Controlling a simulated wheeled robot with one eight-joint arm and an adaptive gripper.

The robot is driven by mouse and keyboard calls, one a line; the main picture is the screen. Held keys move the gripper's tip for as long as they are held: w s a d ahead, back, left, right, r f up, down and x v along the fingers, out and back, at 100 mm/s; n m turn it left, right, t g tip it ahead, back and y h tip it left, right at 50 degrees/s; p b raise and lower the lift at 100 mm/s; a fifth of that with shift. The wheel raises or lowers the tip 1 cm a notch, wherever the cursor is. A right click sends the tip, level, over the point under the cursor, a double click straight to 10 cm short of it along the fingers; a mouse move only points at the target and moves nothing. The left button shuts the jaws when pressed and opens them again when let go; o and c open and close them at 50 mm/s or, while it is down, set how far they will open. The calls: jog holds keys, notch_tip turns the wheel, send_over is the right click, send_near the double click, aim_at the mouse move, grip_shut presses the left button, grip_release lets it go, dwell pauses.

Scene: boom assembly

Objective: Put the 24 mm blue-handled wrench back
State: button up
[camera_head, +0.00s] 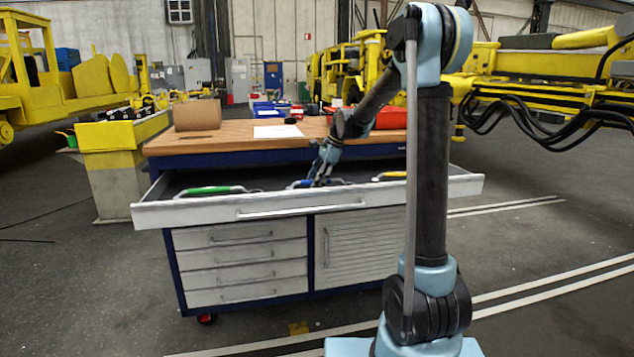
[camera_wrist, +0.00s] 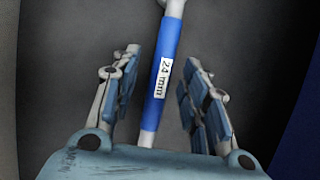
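The blue-handled wrench (camera_wrist: 160,88) with a white "24 mm" label lies in the open top drawer (camera_head: 190,214) of the workbench. In the head view the wrench (camera_head: 303,184) shows as a small blue patch near the drawer's middle, partly hidden by my gripper (camera_head: 319,181). In the wrist view the fingers of my gripper (camera_wrist: 161,62) are apart, one on each side of the blue handle, with gaps on both sides. The wrench's ends run out of sight or behind my gripper.
A green-handled wrench (camera_head: 210,190) lies in the drawer's left part and a yellow-handled one (camera_head: 390,176) in its right part. The wooden worktop (camera_head: 230,141) behind carries a brown curved piece (camera_head: 197,115), paper and bins. Grey drawer floor shows around the blue handle.

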jog(key=shift+r, duration=0.1)
jog(key=w+v, duration=0.1)
jog(key=v, duration=1)
jog(key=s+d+f+n+h, duration=0.1)
jog(key=s+d+n, duration=0.15)
jog(key=s, duration=0.35)
jog(key=s+d+n, duration=0.1)
jog(key=s+d, duration=0.3)
jog(key=s, duration=0.1)
jog(key=s+d+f+n+h, duration=0.1)
jog(key=s+d+f+n, duration=0.2)
jog(key=s+f, duration=0.3)
jog(key=s+d+f+n+t+h, duration=0.1)
jog(key=s+d+f+n, duration=0.3)
jog(key=s, duration=1)
jog(key=s+d+f+n+h, duration=0.1)
jog(key=s+d+f+n, duration=0.3)
jog(key=s+f, duration=0.6)
jog(key=shift+d+f+h, duration=0.25)
jog(key=shift+d+h, duration=0.15)
jog(key=shift+d, duration=0.7)
